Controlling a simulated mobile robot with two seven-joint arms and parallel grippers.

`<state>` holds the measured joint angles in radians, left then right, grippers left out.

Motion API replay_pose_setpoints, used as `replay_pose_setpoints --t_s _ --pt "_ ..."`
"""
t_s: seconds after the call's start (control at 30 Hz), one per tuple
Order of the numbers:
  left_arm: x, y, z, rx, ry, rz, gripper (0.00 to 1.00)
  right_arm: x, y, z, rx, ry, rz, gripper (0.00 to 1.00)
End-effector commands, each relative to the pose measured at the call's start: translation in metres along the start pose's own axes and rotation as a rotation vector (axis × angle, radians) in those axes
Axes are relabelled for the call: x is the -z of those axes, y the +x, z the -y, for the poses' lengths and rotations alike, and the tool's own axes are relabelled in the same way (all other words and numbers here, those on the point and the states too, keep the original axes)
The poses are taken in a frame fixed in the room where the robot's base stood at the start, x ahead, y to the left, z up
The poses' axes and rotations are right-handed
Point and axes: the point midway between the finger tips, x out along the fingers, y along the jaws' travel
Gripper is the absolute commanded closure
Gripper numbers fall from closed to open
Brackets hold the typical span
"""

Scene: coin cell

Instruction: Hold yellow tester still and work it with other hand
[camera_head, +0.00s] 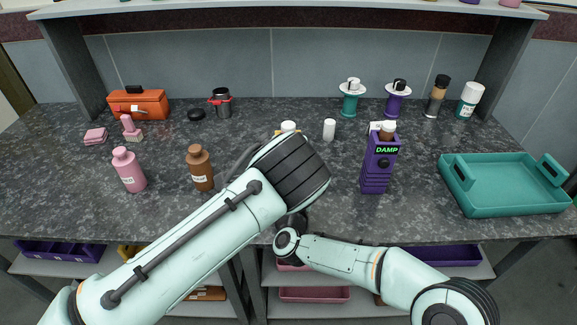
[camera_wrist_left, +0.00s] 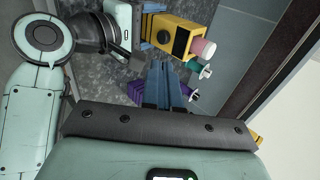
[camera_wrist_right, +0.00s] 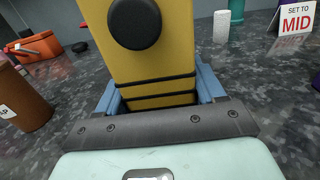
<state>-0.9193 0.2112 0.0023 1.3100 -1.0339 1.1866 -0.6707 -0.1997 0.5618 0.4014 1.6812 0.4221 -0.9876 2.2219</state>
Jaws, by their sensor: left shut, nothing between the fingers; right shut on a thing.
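The yellow tester (camera_wrist_right: 150,65) fills the upper middle of the right wrist view, with a round black knob (camera_wrist_right: 134,24) on its face. My right gripper (camera_wrist_right: 160,85) is shut on its lower banded part, one blue finger on each side. In the left wrist view the tester (camera_wrist_left: 184,25) shows a dark panel, a round knob and a pale cap. My left gripper (camera_wrist_left: 165,64) is shut and empty, its tips close beside the tester; contact is unclear. In the head view my left arm hides both grippers and nearly all the tester.
A purple tester reading DAMP (camera_head: 381,160) stands right of my arms. A sign (camera_wrist_right: 295,22) reads SET TO MID. A teal tray (camera_head: 505,205) lies at the right. A brown bottle (camera_head: 200,168) and a pink bottle (camera_head: 128,170) stand at the left. Spools and jars line the back.

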Motion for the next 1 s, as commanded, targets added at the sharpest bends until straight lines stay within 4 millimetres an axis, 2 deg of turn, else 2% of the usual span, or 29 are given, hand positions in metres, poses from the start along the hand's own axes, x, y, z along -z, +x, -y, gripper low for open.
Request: replay_pose_setpoints --t_s 0.23,0.37,0.8,1.0 --pt "-0.001 0.001 0.000 -0.001 -0.003 0.001 1.00 -0.001 0.000 0.000 0.000 0.000 0.003 0.69" --pt "-0.001 0.011 0.000 -0.002 -0.003 0.003 1.00 -0.001 0.000 0.000 0.000 0.000 0.003 0.69" --pt "-0.001 0.085 -0.001 -0.002 -0.005 0.003 1.00 -0.001 0.000 0.000 0.000 0.000 0.003 0.69" --pt "-0.001 0.100 0.000 -0.001 -0.005 0.001 1.00 -0.001 0.000 0.000 0.000 0.000 0.003 0.69"
